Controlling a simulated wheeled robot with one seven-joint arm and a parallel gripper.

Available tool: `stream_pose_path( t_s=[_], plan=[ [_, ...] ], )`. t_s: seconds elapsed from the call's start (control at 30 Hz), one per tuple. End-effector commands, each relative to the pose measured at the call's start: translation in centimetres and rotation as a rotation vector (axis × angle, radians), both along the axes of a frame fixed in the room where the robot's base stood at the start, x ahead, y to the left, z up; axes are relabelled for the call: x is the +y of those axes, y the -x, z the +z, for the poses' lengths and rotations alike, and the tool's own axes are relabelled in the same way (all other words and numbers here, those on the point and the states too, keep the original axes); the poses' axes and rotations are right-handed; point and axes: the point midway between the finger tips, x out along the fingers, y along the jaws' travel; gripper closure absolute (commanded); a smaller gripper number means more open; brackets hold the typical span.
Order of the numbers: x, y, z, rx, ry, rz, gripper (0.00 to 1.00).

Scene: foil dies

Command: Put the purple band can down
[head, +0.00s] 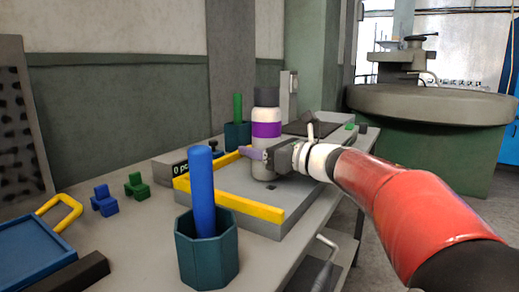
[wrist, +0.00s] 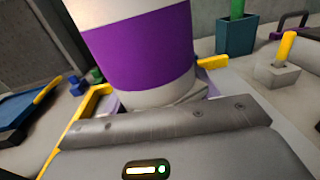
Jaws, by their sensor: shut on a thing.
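The purple band can (head: 266,115), white with a purple band and a dark grey cap, is upright in the head view. My gripper (head: 262,156) is shut on its lower part, below the band, from the right. The can is over the grey plate (head: 232,186) with yellow edge strips; I cannot tell whether its base touches the plate. In the wrist view the can (wrist: 140,50) fills the upper middle, and its base is partly hidden by my gripper.
A blue cylinder (head: 201,180) stands in a teal octagonal holder (head: 207,250) in front of the plate. A green cylinder (head: 238,108) stands in a holder behind. Small blue (head: 104,201) and green (head: 137,186) blocks and a blue tray (head: 35,250) are at left.

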Motion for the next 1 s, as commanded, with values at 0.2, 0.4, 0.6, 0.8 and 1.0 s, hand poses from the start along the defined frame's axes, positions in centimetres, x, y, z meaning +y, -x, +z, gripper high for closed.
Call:
stream_pose_path(
  t_s=[0.2,0.4,0.6,0.8,1.0],
  plan=[
    [0.0,0.0,-0.1,-0.002,-0.001,0.000,0.79],
    [0.0,0.0,-0.2,0.000,0.000,0.000,0.28],
    [0.0,0.0,-0.2,0.000,0.000,0.000,0.19],
    [0.0,0.0,0.0,0.001,-0.001,0.000,0.19],
    [-2.0,1.5,-0.1,-0.001,-0.001,-0.003,0.19]
  ],
)
